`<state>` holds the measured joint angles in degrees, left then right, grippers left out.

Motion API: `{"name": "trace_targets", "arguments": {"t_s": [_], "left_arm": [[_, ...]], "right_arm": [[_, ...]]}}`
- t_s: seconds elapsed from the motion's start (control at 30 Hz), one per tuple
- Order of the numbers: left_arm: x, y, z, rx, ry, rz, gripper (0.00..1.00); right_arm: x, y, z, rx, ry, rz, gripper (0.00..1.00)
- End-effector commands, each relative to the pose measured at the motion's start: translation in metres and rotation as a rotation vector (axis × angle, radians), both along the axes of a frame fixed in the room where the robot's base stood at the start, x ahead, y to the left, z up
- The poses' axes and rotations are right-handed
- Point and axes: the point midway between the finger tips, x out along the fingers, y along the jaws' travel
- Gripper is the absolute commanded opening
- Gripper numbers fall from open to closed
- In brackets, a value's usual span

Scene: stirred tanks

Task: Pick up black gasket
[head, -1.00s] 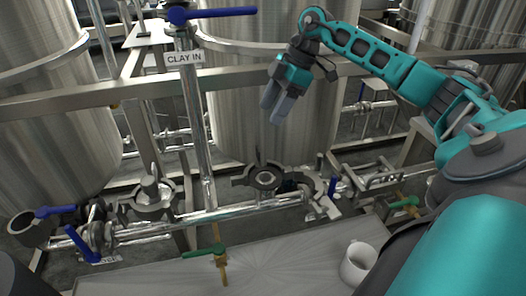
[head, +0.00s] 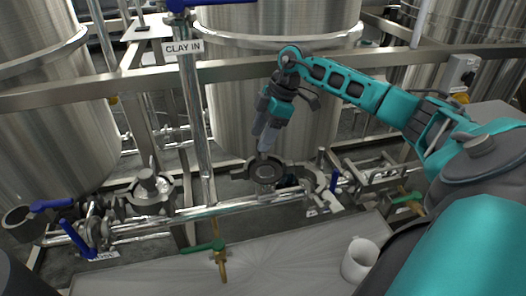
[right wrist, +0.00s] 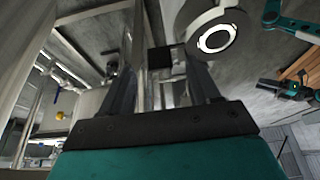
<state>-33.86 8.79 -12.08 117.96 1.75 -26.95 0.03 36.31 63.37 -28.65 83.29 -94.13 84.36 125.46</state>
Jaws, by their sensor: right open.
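My right gripper (head: 262,142) is open and empty in the head view, pointing down just above a round open clamp fitting (head: 267,173) on the pipe rack. The right wrist view shows its two fingers (right wrist: 160,72) apart, with nothing held between them. A round ring-shaped part with a bright white ring inside (right wrist: 215,38) lies past the right finger there. I cannot clearly make out the black gasket; dark parts at the clamp are too small to tell apart. My left gripper is not in view.
A second clamp fitting (head: 150,190) stands to the left. Blue-handled valves (head: 72,238), a green-handled valve (head: 215,247) and steel pipes crowd the front. Large steel tanks (head: 280,90) stand behind a rail.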

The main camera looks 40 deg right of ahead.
Motion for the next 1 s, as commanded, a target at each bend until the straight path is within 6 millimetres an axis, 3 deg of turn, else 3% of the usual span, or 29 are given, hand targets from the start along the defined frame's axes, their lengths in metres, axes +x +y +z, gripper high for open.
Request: {"name": "trace_targets", "arguments": {"t_s": [0.1,0.33,0.9,1.0], "left_arm": [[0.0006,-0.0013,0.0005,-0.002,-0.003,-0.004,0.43],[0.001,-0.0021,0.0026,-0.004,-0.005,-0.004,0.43],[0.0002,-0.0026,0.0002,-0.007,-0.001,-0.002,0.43],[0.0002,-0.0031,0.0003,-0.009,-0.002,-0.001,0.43]], "right_arm": [[0.0018,0.0045,-0.0138,0.0,0.002,0.0,0.62],[0.0022,0.0047,-0.0141,-0.001,0.0,0.0,0.61],[0.0021,0.0047,-0.0136,-0.001,0.0,0.0,0.06],[0.0022,0.0047,-0.0135,-0.001,0.0,0.0,0.02]]}}
